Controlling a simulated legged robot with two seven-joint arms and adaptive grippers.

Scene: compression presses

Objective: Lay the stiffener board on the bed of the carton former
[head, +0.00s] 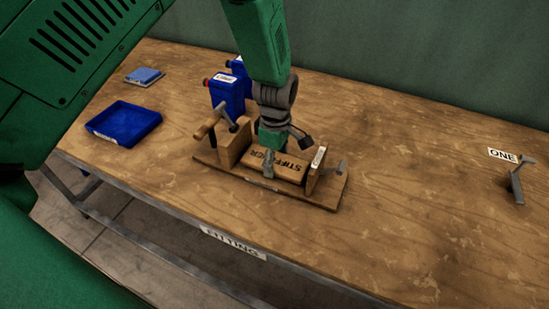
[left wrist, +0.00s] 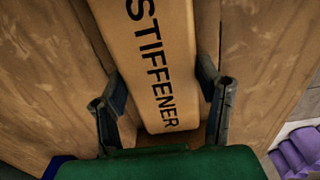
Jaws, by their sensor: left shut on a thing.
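The stiffener board (head: 276,165) is a light-brown block with STIFFENER in black letters; it also shows large in the left wrist view (left wrist: 158,50). It lies level between the upright wooden end blocks of the carton former (head: 327,193), a wooden fixture with metal clamp handles. Whether the board rests on the bed or hangs just above it, I cannot tell. My left gripper (head: 284,152) comes down from above and is shut on the board, one finger on each long side, as the left wrist view (left wrist: 162,105) shows. My right gripper is not in view.
A blue tray (head: 145,122) lies on the wooden table to the left, with a small blue item (head: 145,75) behind it. Blue containers (head: 227,94) stand behind the former. A metal handle (head: 517,182) stands at the right by a ONE label (head: 502,155). The table between is clear.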

